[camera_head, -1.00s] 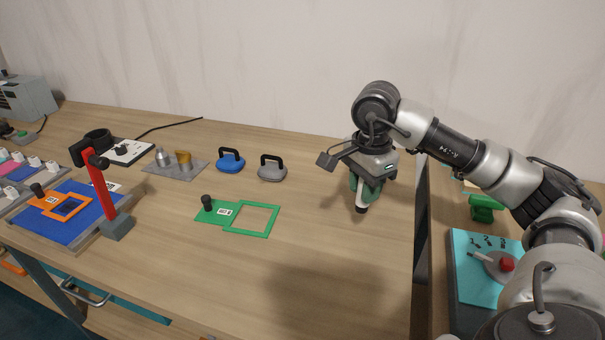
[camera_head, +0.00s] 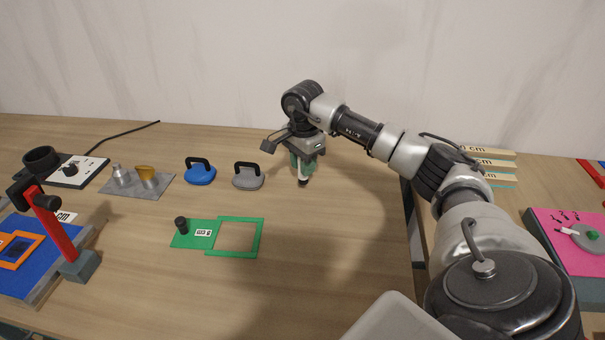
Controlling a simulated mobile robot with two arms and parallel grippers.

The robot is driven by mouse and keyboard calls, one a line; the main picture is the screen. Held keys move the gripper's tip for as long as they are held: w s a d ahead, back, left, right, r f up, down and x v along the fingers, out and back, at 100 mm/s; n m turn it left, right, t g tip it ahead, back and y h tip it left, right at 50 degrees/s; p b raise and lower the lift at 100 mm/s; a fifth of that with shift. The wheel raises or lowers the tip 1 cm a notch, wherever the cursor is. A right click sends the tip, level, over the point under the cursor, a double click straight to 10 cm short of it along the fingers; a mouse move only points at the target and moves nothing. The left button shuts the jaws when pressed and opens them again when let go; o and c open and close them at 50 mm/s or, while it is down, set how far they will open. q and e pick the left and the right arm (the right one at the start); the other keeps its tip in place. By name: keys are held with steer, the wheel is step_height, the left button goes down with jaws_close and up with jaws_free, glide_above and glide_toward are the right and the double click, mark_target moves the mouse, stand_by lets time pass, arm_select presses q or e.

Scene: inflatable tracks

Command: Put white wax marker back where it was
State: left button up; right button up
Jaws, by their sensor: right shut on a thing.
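My right gripper (camera_head: 302,163) is above the back part of the wooden table, to the right of the grey handled block. It points down and is shut on the white wax marker (camera_head: 303,174). The marker is upright with its dark tip down; its upper part is hidden by the green fingers. I cannot tell whether the tip touches the table. My left gripper is out of view.
A green plate with a square frame (camera_head: 262,235) lies front left of the gripper. Blue (camera_head: 200,174) and grey (camera_head: 248,180) handled blocks stand behind it. A red post (camera_head: 52,226) is far left. A pink board (camera_head: 573,262) lies right, past a table gap. Table around the gripper is clear.

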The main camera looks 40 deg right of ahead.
steer(key=shift+w+d+f, duration=0.1)
steer(key=shift+w+f, duration=0.05)
steer(key=shift+f, duration=2.1)
steer(key=o, duration=0.9)
steer(key=shift+r+p, duration=0.1)
steer(key=shift+p, duration=0.2)
step_height(320, 180, up, 12)
steer(key=shift+r+b, duration=0.1)
steer(key=shift+b, duration=0.4)
